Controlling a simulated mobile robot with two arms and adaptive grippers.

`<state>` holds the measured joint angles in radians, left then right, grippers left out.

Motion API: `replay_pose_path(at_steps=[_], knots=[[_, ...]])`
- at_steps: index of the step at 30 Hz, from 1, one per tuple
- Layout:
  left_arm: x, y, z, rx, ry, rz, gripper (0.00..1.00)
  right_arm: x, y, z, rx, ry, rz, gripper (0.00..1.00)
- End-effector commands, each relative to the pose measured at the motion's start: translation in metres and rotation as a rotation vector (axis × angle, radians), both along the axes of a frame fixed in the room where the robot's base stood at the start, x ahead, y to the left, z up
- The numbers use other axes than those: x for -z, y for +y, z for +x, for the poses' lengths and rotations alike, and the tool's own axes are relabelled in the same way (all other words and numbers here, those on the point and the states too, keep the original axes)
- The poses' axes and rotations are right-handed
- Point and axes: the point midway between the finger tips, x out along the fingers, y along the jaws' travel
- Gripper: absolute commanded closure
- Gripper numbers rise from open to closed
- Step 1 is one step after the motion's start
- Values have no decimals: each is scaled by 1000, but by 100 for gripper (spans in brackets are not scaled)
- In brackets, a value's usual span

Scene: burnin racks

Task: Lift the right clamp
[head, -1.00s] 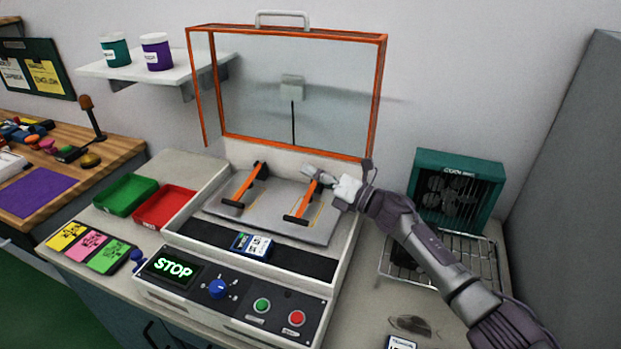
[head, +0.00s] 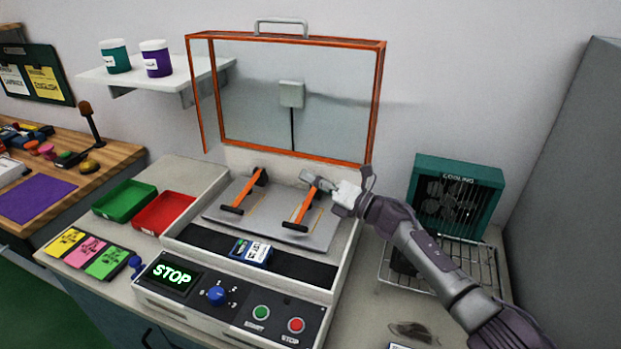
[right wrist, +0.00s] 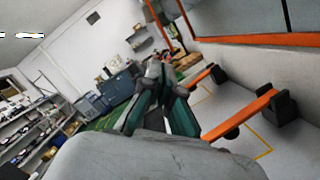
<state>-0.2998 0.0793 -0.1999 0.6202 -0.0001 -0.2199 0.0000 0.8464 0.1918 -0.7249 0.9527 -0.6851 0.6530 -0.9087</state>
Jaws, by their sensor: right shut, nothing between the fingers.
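The right clamp (head: 304,207) is an orange bar with a dark handle at its near end and a dark pivot at its far end. It lies low over the grey plate inside the open machine. The left clamp (head: 245,193) lies in a similar way. My right gripper (head: 309,176) is shut and empty, close above the far end of the right clamp; I cannot tell if it touches. In the right wrist view its fingers (right wrist: 160,85) are together, with the right clamp (right wrist: 241,115) to their right. My left gripper is out of view.
The raised orange-framed lid (head: 289,36) stands behind the plate. A green tray (head: 109,214) and a red tray (head: 148,226) sit left. A cooling fan (head: 484,177) and wire rack (head: 487,262) stand right. The STOP display (head: 170,274) is in front.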

Motion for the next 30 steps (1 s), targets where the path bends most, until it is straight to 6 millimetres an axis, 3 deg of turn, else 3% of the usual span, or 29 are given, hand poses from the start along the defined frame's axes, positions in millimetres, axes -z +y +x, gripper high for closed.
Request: replay_pose_path(at_steps=[11, 24, 30], knots=[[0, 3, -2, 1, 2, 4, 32, 2, -6, -3, 1, 0, -1, 100], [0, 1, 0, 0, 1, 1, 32, 16, -79, -43, 1, 1, -2, 100], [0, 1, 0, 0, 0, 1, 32, 19, -99, -54, 0, 1, -1, 100]])
